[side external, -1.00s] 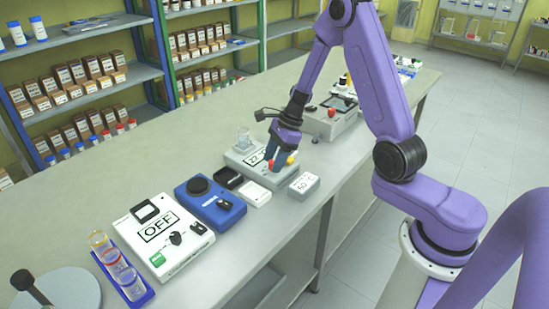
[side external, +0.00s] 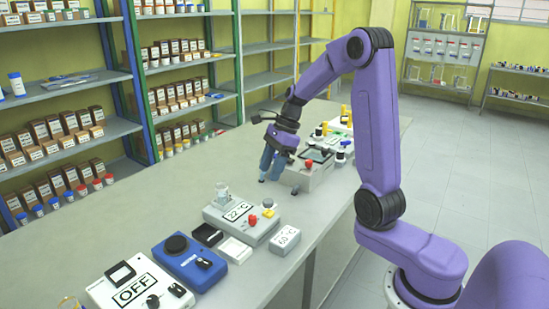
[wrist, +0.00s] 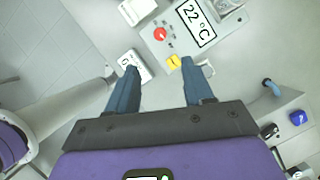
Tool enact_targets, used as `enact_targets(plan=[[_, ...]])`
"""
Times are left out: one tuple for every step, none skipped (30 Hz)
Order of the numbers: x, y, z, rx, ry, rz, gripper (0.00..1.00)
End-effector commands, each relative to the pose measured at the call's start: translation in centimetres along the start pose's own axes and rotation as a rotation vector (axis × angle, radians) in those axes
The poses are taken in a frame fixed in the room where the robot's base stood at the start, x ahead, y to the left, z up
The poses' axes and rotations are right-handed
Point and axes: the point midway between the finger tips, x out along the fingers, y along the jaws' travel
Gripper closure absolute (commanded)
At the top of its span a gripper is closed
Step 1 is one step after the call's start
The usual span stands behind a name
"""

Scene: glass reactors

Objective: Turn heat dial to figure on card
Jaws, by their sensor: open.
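The grey heater unit (side external: 222,220) stands on the bench with a glass beaker (side external: 222,193) on it. Its display (side external: 240,211) reads 22 °C. My gripper (side external: 270,178) points down, open and empty, behind the heater unit and apart from the dials. Its fingers (wrist: 160,66) show in the wrist view.
A grey device with a red knob (side external: 309,164) stands close to the right of my gripper. Black (side external: 207,234) and white (side external: 235,250) trays, a blue device (side external: 188,262) and a white box reading OFF (side external: 138,290) stand toward the front. The bench's left side is clear.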

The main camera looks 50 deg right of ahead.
Motion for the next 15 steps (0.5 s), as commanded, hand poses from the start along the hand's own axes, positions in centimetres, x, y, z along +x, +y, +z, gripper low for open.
enact_targets(plan=[[-0.8, -0.1, 0.0, 0.000, 0.000, -0.003, 0.48], [-1.2, -0.1, 0.0, 0.000, 0.000, -0.004, 0.48], [-1.6, -0.1, 0.0, 0.000, 0.000, -0.003, 0.48], [-1.9, -0.1, 0.0, 0.000, 0.000, -0.003, 0.48], [-2.1, -0.1, 0.0, 0.001, 0.000, -0.003, 0.48], [-2.3, -0.1, 0.0, 0.001, -0.001, -0.002, 0.48], [-2.4, 0.0, 0.0, 0.001, -0.001, 0.000, 0.48], [-2.5, 0.0, 0.0, 0.001, -0.001, 0.000, 0.48], [-2.6, 0.0, 0.0, 0.001, 0.000, 0.000, 0.48], [-2.6, 0.0, 0.0, 0.001, 0.000, 0.000, 0.48], [-2.6, 0.0, 0.0, 0.001, 0.000, 0.000, 0.48], [-2.7, 0.0, 0.0, 0.001, 0.000, 0.000, 0.48], [-2.6, 0.0, 0.0, 0.001, 0.000, 0.000, 0.48], [-2.6, 0.0, 0.0, 0.001, 0.000, 0.000, 0.48], [-2.6, 0.0, 0.0, 0.001, 0.000, 0.000, 0.48]])
